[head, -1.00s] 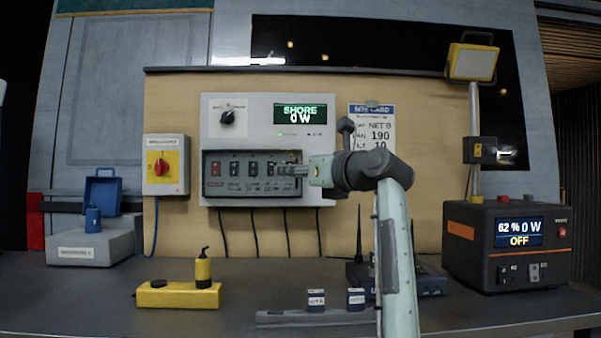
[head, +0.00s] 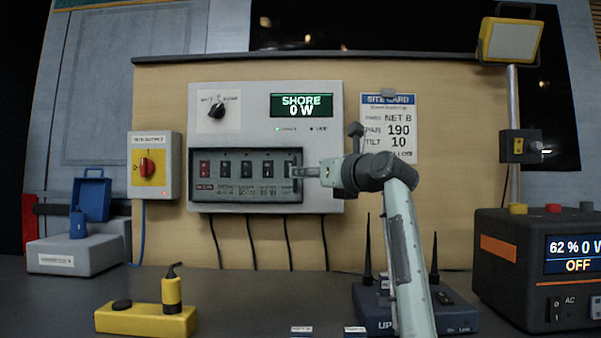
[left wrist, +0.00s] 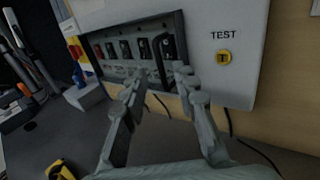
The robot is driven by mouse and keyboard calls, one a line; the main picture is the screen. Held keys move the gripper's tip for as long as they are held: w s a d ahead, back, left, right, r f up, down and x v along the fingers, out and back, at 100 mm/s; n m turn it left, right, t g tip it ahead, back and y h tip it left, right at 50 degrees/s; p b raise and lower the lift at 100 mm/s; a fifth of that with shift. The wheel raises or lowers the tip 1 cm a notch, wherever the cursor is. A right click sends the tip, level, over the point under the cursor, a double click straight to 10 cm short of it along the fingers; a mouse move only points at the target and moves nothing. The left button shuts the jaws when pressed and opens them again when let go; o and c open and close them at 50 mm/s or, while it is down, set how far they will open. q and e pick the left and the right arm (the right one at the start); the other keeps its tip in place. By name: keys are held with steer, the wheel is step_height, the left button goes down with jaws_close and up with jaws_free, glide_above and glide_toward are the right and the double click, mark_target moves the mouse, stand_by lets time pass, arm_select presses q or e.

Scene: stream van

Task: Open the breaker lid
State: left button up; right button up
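The breaker box (head: 247,194) is a dark recessed panel low on the grey wall unit, with one red and several dark switches in a row. Its front looks closed by a see-through lid, but I cannot tell this surely. A black upright handle (left wrist: 159,60) stands at its right end in the left wrist view. My left gripper (head: 297,171) is at that right end in the head view; its fingers (left wrist: 155,82) are apart in the left wrist view, one on each side of the handle's line. I cannot tell if they touch it. My right gripper is not in view.
Below are a yellow block (head: 146,319), a router (head: 450,315) and a power station (head: 520,270). The middle counter is mostly clear.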

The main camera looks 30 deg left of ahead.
arm_select(q)
steer(key=x, duration=0.3)
steer(key=shift+w+a, duration=0.15)
steer(key=shift+a, duration=0.15)
jaws_close()
